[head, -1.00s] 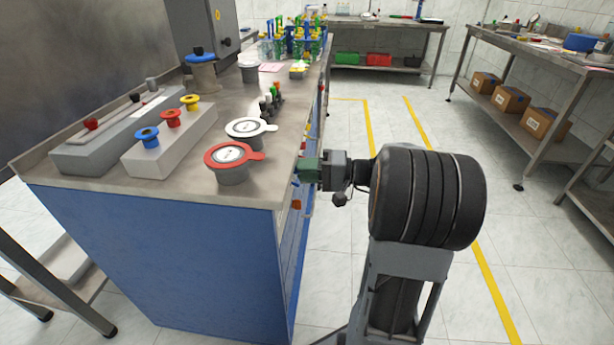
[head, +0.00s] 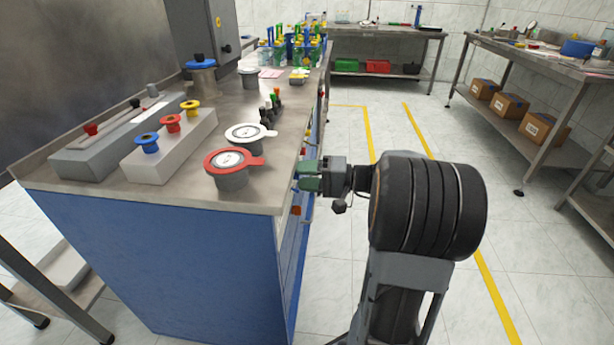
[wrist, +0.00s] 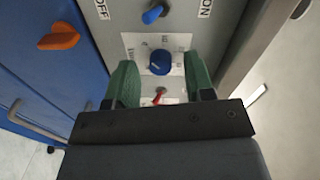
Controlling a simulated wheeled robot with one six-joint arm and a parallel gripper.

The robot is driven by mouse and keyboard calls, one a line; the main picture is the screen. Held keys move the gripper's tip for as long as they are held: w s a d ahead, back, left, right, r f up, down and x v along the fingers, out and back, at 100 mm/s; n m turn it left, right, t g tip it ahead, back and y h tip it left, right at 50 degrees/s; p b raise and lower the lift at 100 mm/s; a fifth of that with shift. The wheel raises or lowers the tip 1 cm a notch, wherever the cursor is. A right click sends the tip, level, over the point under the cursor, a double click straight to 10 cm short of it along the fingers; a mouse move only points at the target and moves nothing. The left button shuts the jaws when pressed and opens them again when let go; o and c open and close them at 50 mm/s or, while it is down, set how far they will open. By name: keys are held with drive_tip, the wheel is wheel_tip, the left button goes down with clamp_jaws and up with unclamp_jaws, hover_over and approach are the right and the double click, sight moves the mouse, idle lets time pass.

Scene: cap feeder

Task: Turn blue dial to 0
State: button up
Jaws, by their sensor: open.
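The blue dial (wrist: 160,62) shows in the wrist view as a round knob on a white marked plate (wrist: 136,42) on a grey panel. Its marks are too small to read. My gripper (wrist: 160,82) is open, its two green fingers pointing at the panel with the dial between and just beyond their tips. Nothing is held. In the head view my gripper (head: 300,176) is at the right side of the blue cabinet (head: 180,270), and the dial is hidden from there.
A blue toggle (wrist: 153,14) sits above the dial between OFF and ON labels, and a red switch (wrist: 159,96) sits below, between the fingers. An orange knob (wrist: 60,37) is on the blue door at left. Floor right of the cabinet is clear.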

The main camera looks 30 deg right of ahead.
drive_tip(key=p+v, duration=0.3)
drive_tip(key=v, duration=1)
drive_tip(key=shift+s+d, duration=0.25)
drive_tip(key=shift+d, duration=0.1)
